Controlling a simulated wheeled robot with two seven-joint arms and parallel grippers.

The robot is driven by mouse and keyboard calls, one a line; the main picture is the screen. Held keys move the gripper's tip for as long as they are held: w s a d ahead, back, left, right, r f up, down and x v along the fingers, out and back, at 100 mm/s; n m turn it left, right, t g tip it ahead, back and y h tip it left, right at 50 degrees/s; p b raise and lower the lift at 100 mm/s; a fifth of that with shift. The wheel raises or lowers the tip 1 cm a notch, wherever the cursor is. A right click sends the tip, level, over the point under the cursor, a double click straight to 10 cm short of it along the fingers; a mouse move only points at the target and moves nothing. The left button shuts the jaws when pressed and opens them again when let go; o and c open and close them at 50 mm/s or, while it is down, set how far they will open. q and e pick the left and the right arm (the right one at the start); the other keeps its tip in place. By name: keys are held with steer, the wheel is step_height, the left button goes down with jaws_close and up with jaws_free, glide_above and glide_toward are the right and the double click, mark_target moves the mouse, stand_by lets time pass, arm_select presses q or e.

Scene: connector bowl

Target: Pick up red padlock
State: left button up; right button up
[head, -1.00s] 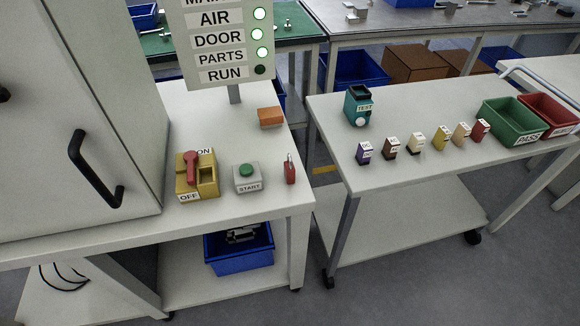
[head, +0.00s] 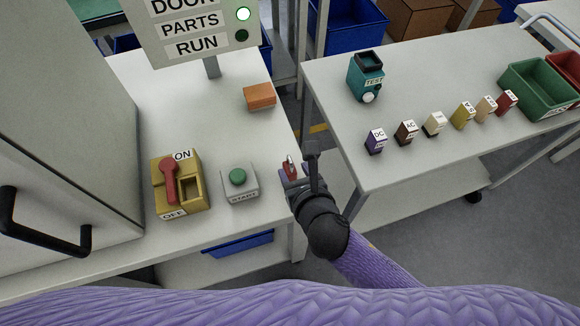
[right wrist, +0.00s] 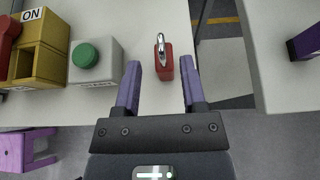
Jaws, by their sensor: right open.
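The red padlock (head: 290,170) with a silver shackle stands near the right edge of the left white table. In the head view my right gripper partly hides it. In the right wrist view the padlock (right wrist: 163,62) shows between and just beyond the fingertips. My right gripper (right wrist: 160,75) is open and empty, with one finger on each side of the padlock's line; it also shows in the head view (head: 300,172). I cannot tell whether a finger touches the padlock. My left gripper is not in view.
A grey START button box (head: 240,185) and a yellow ON/OFF switch box (head: 178,184) stand left of the padlock. An orange block (head: 259,96) lies behind. A gap separates this table from the right table (head: 420,85), which holds a teal tester (head: 366,77) and several small labelled blocks.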

mark_target(292, 166)
steer(key=b+x, duration=0.1)
steer(key=x, duration=0.3)
steer(key=shift+w+f+b, duration=0.15)
steer(key=shift+w+b, duration=0.15)
steer(key=shift+b, duration=0.05)
jaws_close()
